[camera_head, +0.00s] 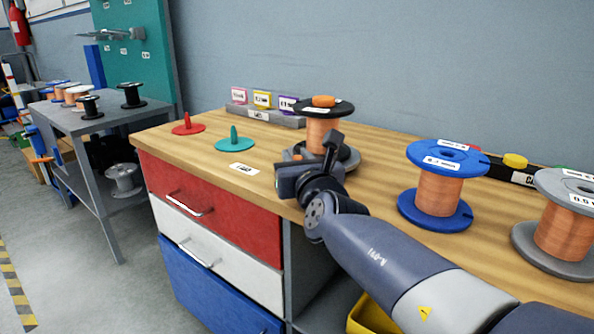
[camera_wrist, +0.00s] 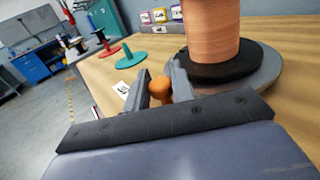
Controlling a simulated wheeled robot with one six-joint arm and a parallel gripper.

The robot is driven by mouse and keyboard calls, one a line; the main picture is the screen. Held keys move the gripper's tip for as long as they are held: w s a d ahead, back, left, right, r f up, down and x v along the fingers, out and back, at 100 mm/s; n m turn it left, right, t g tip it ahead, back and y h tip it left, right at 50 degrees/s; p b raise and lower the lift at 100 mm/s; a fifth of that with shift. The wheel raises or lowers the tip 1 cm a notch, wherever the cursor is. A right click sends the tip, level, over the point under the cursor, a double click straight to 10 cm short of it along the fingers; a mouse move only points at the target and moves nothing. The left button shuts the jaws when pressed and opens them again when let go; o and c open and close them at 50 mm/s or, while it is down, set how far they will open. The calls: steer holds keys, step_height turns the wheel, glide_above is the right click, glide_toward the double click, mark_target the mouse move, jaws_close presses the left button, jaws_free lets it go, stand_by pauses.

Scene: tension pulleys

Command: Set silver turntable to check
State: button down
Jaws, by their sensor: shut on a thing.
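The silver turntable (camera_head: 349,159) is a grey disc on the wooden bench, partly hidden behind my gripper in the head view. It also shows in the wrist view (camera_wrist: 268,70). A black-flanged spool of copper wire (camera_head: 316,135) stands upright on it, with an orange knob on top. My gripper (camera_wrist: 160,90) is at the turntable's near side, its two fingers on either side of a small orange knob (camera_wrist: 160,86). It is shut on this knob. How the knob joins the turntable is hidden.
A white label card (camera_head: 244,168) lies at the bench's front edge; its text is unclear. Red (camera_head: 188,128) and teal (camera_head: 235,144) pegged discs stand left. A card rack (camera_head: 262,115) is behind. Blue (camera_head: 440,190) and grey (camera_head: 566,230) spools stand right.

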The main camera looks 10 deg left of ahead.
steer(key=shift+d+b, duration=0.1)
steer(key=shift+b, duration=0.25)
stand_by(0.3)
steer(key=c, duration=1.3)
jaws_free()
steer(key=shift+o, duration=0.2)
steer(key=shift+s+d, duration=0.1)
steer(key=shift+s, duration=0.05)
steer(key=p+v, duration=0.1)
steer(key=v, duration=0.8)
steer(key=shift+s+d+r+p, duration=0.15)
steer(key=shift+d+p, duration=0.05)
steer(key=shift+p, duration=0.2)
steer(key=shift+s+d, duration=0.25)
steer(key=shift+s, duration=0.2)
steer(key=shift+c, duration=0.4)
